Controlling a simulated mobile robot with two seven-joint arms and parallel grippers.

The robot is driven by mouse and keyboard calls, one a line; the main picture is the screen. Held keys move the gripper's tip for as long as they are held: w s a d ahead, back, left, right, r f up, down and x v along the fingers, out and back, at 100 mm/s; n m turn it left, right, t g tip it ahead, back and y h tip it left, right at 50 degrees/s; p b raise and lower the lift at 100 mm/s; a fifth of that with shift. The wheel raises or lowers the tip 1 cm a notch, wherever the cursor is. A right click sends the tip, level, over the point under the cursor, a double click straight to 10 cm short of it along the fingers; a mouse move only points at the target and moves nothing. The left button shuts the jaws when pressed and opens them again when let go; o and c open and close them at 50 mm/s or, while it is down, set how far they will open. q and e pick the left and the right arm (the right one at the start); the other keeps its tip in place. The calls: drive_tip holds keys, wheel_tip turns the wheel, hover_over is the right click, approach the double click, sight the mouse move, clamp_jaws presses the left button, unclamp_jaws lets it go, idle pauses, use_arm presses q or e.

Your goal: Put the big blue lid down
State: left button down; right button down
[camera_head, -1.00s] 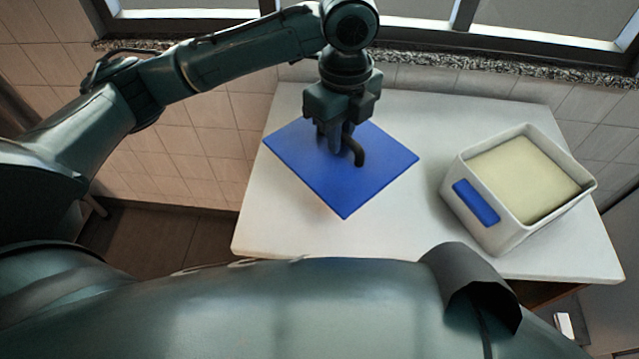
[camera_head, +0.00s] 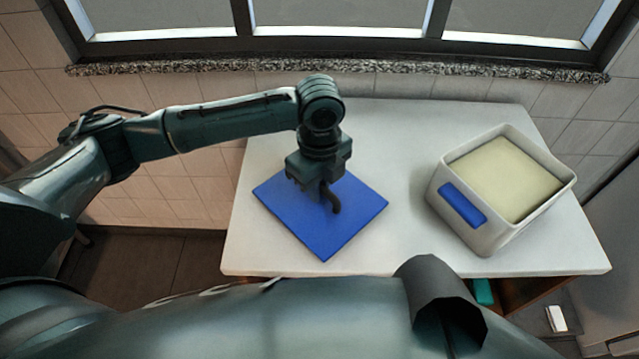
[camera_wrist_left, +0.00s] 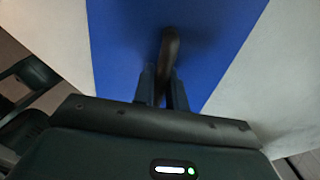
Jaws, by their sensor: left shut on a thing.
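The big blue lid (camera_head: 310,232) is a flat square plate with a dark curved handle (camera_head: 333,203). It is over the left part of the white table in the head view, and I cannot tell for sure if it touches the table top. My left gripper (camera_head: 322,190) is above the lid, pointing down, shut on its handle. In the left wrist view the handle (camera_wrist_left: 170,50) stands between the two fingers (camera_wrist_left: 160,85), with the blue lid (camera_wrist_left: 120,40) behind it. My right gripper does not show.
A white square container (camera_head: 497,235) with pale yellow contents (camera_head: 507,178) and a blue patch on its side (camera_head: 462,205) stands on the right of the white table (camera_head: 400,118). The table between lid and container is clear. A window and granite sill (camera_head: 400,66) lie behind.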

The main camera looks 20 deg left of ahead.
use_arm(q)
drive_tip(key=c, duration=1.4)
unclamp_jaws()
drive_tip(key=shift+f, duration=0.1)
drive_tip(key=shift+c, duration=0.2)
wheel_tip(320, 180, up, 12)
drive_tip(key=shift+s, duration=0.1)
